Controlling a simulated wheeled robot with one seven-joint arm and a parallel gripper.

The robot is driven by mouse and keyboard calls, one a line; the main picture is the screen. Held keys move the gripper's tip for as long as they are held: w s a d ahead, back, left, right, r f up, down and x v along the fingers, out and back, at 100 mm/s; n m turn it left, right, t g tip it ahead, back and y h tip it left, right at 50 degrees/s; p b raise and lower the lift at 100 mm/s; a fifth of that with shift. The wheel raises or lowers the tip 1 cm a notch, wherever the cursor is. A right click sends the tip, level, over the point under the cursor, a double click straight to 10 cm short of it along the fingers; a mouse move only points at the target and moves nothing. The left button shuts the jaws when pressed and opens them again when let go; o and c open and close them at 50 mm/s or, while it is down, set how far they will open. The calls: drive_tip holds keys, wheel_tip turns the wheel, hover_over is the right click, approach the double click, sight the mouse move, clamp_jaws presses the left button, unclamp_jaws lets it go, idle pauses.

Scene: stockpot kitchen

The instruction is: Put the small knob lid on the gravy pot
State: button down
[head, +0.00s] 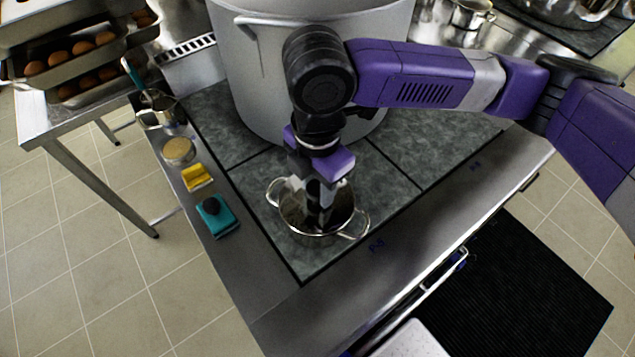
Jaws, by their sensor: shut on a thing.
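The gravy pot (346,233) is a small shiny steel pot with two loop handles, standing upright on the dark stone-look hob top near its front corner. My gripper (318,222) points straight down over the middle of the pot, its fingers within the rim outline. It is shut on what seems to be the small knob lid (294,213), a dark, reflective round surface inside the rim. The knob is hidden between the fingers. I cannot tell whether the lid rests on the rim or is slightly above it.
A large stockpot (260,80) stands close behind my gripper. On the left steel ledge are a yellow sponge (197,177), a teal block with a dark knob (216,215) and a round tan-topped dish (179,151). Trays of brown rolls (82,48) stand farther left.

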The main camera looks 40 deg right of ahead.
idle(0.3)
drive_tip(key=c, duration=0.9)
unclamp_jaws()
drive_tip(key=shift+o, duration=0.2)
